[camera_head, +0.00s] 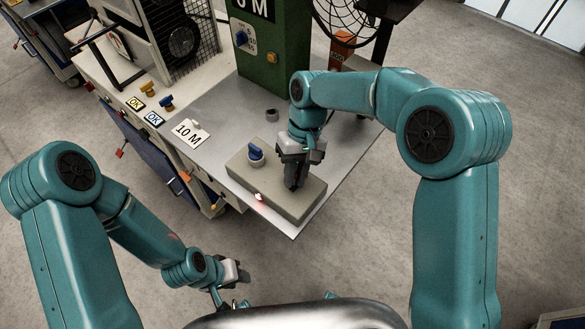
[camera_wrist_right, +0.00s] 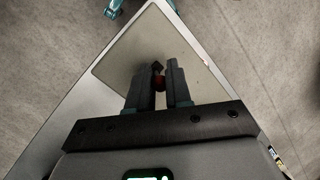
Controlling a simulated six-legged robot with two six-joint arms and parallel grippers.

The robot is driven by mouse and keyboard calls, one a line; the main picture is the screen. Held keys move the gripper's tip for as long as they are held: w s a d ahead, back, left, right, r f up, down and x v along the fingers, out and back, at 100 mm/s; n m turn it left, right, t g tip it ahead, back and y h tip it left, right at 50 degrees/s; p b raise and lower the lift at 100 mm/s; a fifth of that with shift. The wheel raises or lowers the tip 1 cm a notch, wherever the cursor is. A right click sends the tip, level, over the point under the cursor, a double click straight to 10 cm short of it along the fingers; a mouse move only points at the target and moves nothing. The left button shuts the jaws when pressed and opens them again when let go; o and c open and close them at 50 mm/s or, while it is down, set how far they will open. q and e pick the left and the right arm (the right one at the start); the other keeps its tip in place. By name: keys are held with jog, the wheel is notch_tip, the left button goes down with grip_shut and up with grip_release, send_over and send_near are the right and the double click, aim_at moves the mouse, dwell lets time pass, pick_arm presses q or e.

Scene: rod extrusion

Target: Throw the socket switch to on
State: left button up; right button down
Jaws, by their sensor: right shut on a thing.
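A beige socket box (camera_head: 245,172) lies on the grey table. A blue plug-like part (camera_head: 255,152) stands upright on its left half, and a small red light (camera_head: 259,196) glows at its front edge. My right gripper (camera_head: 292,184) points down onto the box's right half. In the right wrist view, its fingers (camera_wrist_right: 159,88) are shut on a small dark and red piece (camera_wrist_right: 158,79), which appears to be the socket switch. The fingers hide most of it, so its position cannot be told. My left gripper (camera_head: 235,276) hangs low in front of the table, with its fingers hard to make out.
The green machine (camera_head: 275,60) and a wire fan (camera_head: 347,14) are at the back. The table's right corner is bare.

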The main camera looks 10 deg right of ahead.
jog(key=shift+w+d+g+y+p, duration=0.35)
jog(key=shift+g+y+p, duration=0.2)
jog(key=shift+g+y, duration=0.25)
jog(key=shift+w+d+f+g+y, duration=0.15)
jog(key=shift+w+f+g+y, duration=0.05)
jog(key=shift+g+y, duration=0.45)
jog(key=c, duration=1.1)
grip_release()
